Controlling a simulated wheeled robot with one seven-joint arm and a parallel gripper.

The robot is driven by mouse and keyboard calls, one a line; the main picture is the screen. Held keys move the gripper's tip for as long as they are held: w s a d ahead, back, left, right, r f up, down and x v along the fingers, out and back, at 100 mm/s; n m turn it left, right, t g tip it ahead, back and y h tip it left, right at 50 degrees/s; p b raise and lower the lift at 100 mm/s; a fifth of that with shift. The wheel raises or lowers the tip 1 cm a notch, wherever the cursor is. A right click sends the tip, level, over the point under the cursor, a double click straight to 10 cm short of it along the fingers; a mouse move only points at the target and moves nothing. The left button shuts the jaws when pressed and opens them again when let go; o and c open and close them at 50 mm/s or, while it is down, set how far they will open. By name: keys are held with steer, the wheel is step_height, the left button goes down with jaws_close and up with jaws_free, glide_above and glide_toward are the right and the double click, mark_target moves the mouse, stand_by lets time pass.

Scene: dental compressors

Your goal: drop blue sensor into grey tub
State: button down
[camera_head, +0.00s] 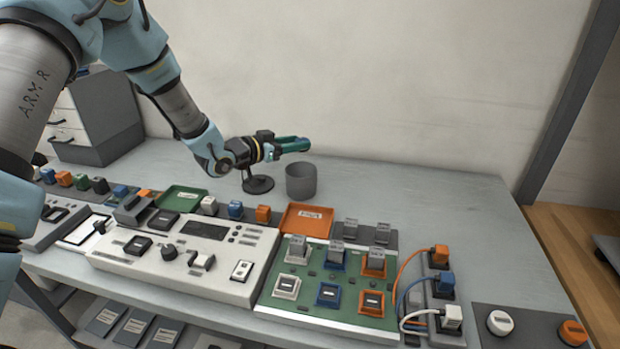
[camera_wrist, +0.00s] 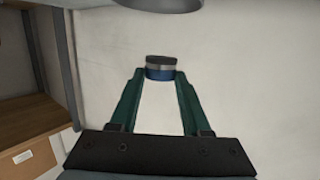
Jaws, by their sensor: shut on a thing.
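My gripper (camera_head: 303,144) reaches out level over the back of the workbench, its green fingers pointing right. In the wrist view, the fingertips (camera_wrist: 158,76) are shut on the blue sensor (camera_wrist: 160,73), a small blue block with a grey part. In the head view the fingers hide the sensor. The grey tub (camera_head: 301,184) stands upright on the bench below the fingertips, apart from them. Its inside can barely be seen. A grey rounded edge at the top of the wrist view may be the tub.
A dark round stand (camera_head: 258,184) is left of the tub. An orange tray (camera_head: 307,221) and a green tray (camera_head: 181,198) lie in front. A green board (camera_head: 325,283) with several blocks and a white control panel (camera_head: 190,255) fill the front. The bench right of the tub is clear.

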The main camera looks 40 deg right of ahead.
steer(key=shift+f+b, duration=1.5)
steer(key=shift+f, duration=1.35)
steer(key=shift+c, duration=1.4)
jaws_free()
steer(key=shift+r, duration=0.15)
step_height(320, 180, up, 10)
steer(key=b, duration=0.2)
steer(key=shift+b, duration=0.3)
steer(key=shift+w, duration=0.1)
